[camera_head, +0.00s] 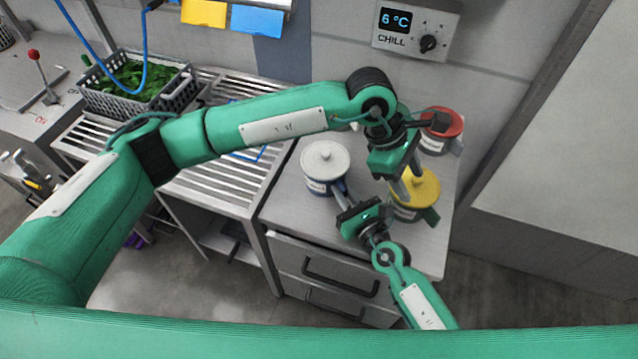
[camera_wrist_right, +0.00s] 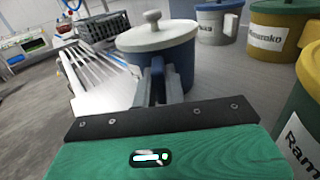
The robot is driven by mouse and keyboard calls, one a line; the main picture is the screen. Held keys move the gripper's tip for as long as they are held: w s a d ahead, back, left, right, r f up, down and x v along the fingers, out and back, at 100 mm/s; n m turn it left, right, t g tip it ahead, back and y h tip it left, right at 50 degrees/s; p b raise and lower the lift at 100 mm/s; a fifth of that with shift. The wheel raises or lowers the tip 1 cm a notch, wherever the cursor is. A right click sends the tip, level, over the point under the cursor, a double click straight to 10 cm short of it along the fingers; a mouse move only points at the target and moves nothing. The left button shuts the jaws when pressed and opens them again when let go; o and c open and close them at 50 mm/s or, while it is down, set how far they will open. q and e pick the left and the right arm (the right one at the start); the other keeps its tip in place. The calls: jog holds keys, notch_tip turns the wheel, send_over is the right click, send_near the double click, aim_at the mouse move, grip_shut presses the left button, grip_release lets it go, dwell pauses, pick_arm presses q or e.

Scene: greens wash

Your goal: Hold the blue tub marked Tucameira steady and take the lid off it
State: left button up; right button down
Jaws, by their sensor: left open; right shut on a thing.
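The blue tub (camera_head: 325,187) stands on the steel counter with its white knobbed lid (camera_head: 325,158) on it. Its label is too small to read. In the right wrist view the same tub (camera_wrist_right: 181,68) is upright, with the lid (camera_wrist_right: 157,36) seated on top. My right gripper (camera_head: 340,190) is shut at the near side of the tub, apparently on its blue handle, which the fingers mostly hide. My left gripper (camera_head: 408,178) is open, fingers pointing down over the yellow-lidded tub (camera_head: 405,212), to the right of the blue tub and apart from its lid.
A red-lidded tub (camera_head: 440,124) stands at the back right of the counter (camera_head: 290,207). A slatted drainer (camera_head: 235,170) lies to the left, with a grey basket (camera_head: 125,105) of greens beyond. A chill control box (camera_head: 417,28) is on the wall. My left arm crosses above the drainer.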

pick_arm(q)
jog(key=s+d+r+n+h, duration=0.5)
jog(key=d+r+n+h, duration=0.3)
jog(key=n+h, duration=0.7)
jog(key=w+a+n+t+y, duration=0.1)
jog(key=w+a+n+t, duration=0.25)
jog(key=n+t, duration=0.5)
jog(key=w+a+n+t+y, duration=0.1)
jog(key=w+a+n+t, duration=0.4)
jog(key=n, duration=0.7)
jog(key=n+t+y, duration=0.6)
jog(key=n+y, duration=1.1)
jog(key=n, duration=0.6)
send_near(326, 146)
jog(key=shift+g, duration=0.25)
jog(key=w, duration=0.2)
jog(key=w+r, duration=0.1)
jog(key=w, duration=0.2)
jog(key=w+d+r, duration=0.1)
jog(key=w, duration=0.1)
jog(key=shift+w, duration=0.4)
